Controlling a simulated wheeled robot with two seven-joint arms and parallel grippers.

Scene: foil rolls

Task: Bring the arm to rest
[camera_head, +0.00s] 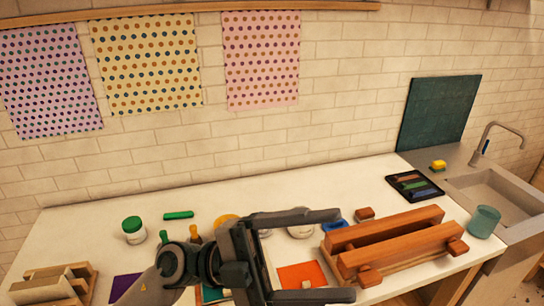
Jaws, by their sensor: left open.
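My left arm (180,268) comes in from the lower left and reaches over the front of the white counter. Its dark grey gripper (342,255) points to the right, with one finger above the other in the picture. The fingers are spread wide, and I see nothing held between them. An orange-red square (297,274) with a small pale block on it shows between the fingers. The gripper partly covers the counter objects behind it. My right gripper is not in the picture.
A reddish wooden rack (392,240) stands right of the gripper. A pale wooden rack (50,285) is at the lower left. A black tray (414,187), teal cup (484,221) and sink (495,190) are right.

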